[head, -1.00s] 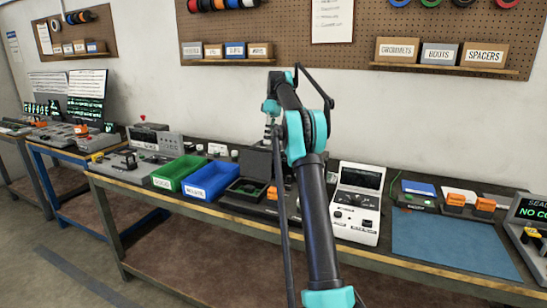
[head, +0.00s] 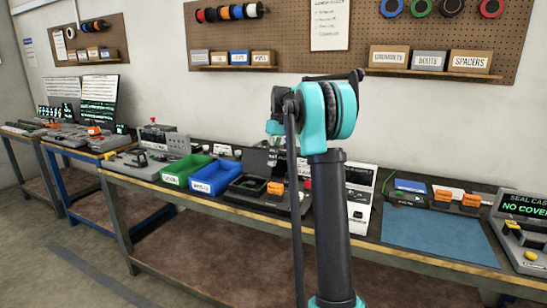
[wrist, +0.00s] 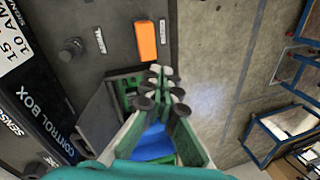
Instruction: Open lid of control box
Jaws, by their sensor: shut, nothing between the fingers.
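The panel lettered CONTROL BOX (wrist: 42,118) stands along the left of the wrist view. Beside it is a dark box (wrist: 100,122) with green parts (wrist: 128,88) showing inside. A grey flat piece lies at an angle over part of this box; I cannot tell how far the lid is open. In the head view the dark box (head: 243,187) sits right of the blue bin. My gripper (wrist: 162,88) is shut and empty, its fingertips over the box's edge near the green parts. I cannot tell whether they touch it.
An orange part (wrist: 146,41) and a black knob (wrist: 72,46) sit on the panel near the fingers. A green bin (head: 186,170) and a blue bin (head: 214,177) stand left of the box. A white console (head: 360,205) and a blue mat (head: 438,236) are to the right.

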